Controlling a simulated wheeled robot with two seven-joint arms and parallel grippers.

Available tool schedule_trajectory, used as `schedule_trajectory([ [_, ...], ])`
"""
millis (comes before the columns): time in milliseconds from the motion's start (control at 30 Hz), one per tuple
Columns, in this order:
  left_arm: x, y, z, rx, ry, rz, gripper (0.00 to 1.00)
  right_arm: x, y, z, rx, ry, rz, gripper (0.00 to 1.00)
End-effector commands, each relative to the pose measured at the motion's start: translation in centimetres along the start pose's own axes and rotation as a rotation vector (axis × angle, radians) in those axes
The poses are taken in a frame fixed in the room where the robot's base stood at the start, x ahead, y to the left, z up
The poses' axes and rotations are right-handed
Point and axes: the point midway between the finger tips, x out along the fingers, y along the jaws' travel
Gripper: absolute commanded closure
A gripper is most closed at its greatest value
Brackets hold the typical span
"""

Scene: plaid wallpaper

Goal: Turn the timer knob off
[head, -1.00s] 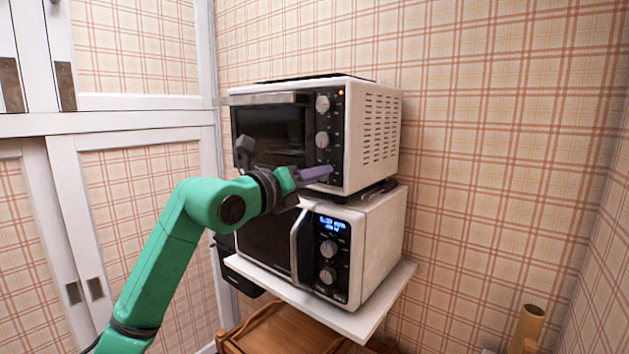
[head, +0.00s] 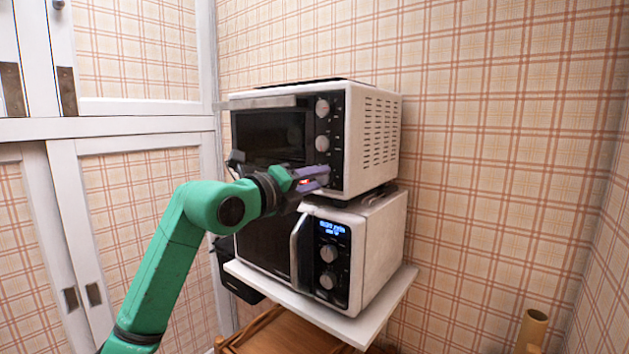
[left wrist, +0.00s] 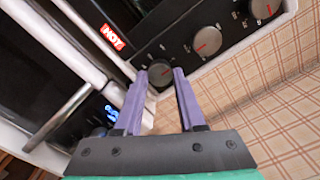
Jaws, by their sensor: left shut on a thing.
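The toaster oven (head: 375,140) stands on top of a microwave, with a black panel of three round knobs on its right front. The upper knob (head: 322,108) and middle knob (head: 322,143) are uncovered. The lowest knob, likely the timer, is mostly hidden by my left gripper (head: 326,176) in the head view. My right gripper is out of view.
The white microwave (head: 375,245) sits below on a white shelf (head: 345,327); its handle (head: 296,248) juts out just under my left gripper. A red HOT label (left wrist: 113,37) is on the oven's front. White cabinet doors (head: 140,180) stand at left.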

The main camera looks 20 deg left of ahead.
Motion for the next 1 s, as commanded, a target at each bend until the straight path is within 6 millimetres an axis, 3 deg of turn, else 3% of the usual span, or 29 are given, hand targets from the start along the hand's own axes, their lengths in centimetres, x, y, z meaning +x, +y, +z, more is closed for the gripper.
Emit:
schedule_trajectory([
  [133,0.0,0.0,0.0,-0.002,0.001,0.0,1.0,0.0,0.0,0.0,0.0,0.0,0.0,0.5],
  [167,0.0,0.0,0.0,-0.002,0.001,0.0,0.57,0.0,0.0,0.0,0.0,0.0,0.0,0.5],
  [233,0.0,0.0,0.0,-0.001,0.001,0.0,0.31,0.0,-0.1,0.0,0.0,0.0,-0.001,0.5],
  [533,0.0,0.0,0.0,0.001,0.0,0.0,0.31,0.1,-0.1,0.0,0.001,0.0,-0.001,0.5],
  [667,-1.1,0.3,-0.1,0.002,-0.002,-0.001,0.31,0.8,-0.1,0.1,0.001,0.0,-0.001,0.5],
  [1000,-10.6,0.6,-0.2,0.004,-0.005,0.001,0.31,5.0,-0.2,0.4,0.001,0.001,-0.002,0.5],
])
